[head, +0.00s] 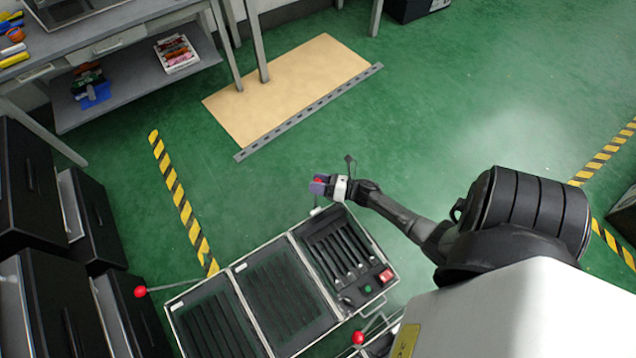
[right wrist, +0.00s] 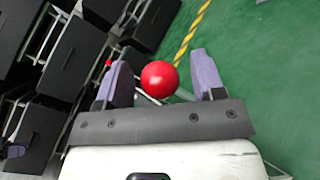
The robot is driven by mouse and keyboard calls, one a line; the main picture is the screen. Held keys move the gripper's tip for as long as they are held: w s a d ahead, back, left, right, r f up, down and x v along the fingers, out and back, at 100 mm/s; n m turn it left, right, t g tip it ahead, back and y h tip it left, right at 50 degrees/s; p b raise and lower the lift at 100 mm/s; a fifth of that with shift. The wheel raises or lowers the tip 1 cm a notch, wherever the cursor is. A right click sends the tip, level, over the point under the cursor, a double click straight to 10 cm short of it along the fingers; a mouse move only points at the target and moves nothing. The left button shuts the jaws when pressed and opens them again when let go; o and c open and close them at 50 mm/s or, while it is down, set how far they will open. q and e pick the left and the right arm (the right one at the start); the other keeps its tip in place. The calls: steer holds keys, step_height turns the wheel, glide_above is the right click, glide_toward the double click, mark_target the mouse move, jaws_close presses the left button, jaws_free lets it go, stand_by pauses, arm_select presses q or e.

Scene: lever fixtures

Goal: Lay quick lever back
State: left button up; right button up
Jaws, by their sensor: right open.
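A red ball knob (right wrist: 160,79) of a lever sits between the two purple fingers of my right gripper (right wrist: 161,62), with a gap on each side. In the head view my right gripper (head: 319,185) is at the top corner of the black fixture case, and the same red knob shows small between its fingers. The jaws are open around the knob. The lever's rod is mostly hidden in both views. I cannot tell from a label which lever is the quick one.
The black case (head: 288,237) with metal edges has slotted panels, a red switch and a green button. Other red-knobbed levers stand at its left (head: 140,291) and front (head: 358,337). Black drawer cabinets (head: 30,180) are at the left.

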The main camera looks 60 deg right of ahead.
steer(key=shift+c, duration=0.3)
jaws_close()
stand_by(0.3)
